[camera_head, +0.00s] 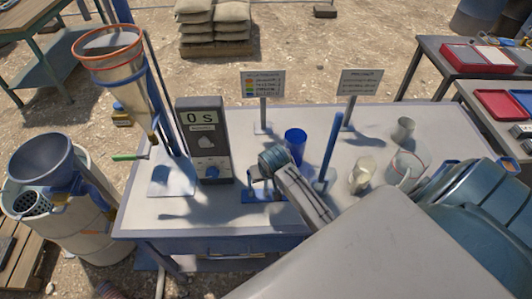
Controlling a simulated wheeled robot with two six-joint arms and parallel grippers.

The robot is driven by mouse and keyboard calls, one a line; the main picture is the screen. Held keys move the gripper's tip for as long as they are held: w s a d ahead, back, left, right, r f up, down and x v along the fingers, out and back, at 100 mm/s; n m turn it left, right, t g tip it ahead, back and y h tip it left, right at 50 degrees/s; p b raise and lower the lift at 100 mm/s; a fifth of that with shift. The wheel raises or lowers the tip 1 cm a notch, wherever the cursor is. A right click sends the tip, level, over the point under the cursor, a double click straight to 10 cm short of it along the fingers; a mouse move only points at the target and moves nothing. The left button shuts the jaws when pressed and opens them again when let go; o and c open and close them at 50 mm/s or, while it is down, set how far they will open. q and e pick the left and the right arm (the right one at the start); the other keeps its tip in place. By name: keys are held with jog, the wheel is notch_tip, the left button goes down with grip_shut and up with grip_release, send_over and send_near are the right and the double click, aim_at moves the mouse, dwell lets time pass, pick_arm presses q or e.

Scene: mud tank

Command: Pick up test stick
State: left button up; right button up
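Neither of my grippers shows clearly. A large grey and teal shape, which seems to be part of my own arm, fills the lower right and hides the front right of the table.
A funnel (110,52) hangs at left; a barrel (80,228) stands beside the table.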

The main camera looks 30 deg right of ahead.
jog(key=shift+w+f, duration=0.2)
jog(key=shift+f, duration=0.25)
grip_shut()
